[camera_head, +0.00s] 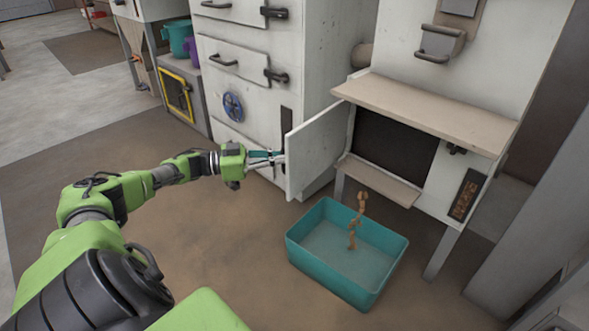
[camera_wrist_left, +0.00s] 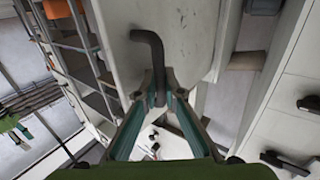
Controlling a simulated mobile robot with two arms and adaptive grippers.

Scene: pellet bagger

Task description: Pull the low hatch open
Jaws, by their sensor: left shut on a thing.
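The low hatch (camera_head: 315,148) is a pale grey door on the right-hand machine, hinged at its left edge and swung well open. It stands out from a dark rectangular opening (camera_head: 395,147). My left gripper (camera_head: 278,158) is at the outer face of the door. In the left wrist view the gripper (camera_wrist_left: 160,100) is shut on the hatch's dark bent handle (camera_wrist_left: 148,38), which runs down between the fingers. In the head view the handle is mostly hidden by the fingers. My right gripper is not in view.
A teal bin (camera_head: 308,272) stands on the floor below the opening, with brown pieces (camera_head: 354,230) above and inside it. A shelf (camera_head: 430,112) juts out over the opening, and a lip (camera_head: 380,181) lies below. A white cabinet (camera_head: 255,70) stands left of the door.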

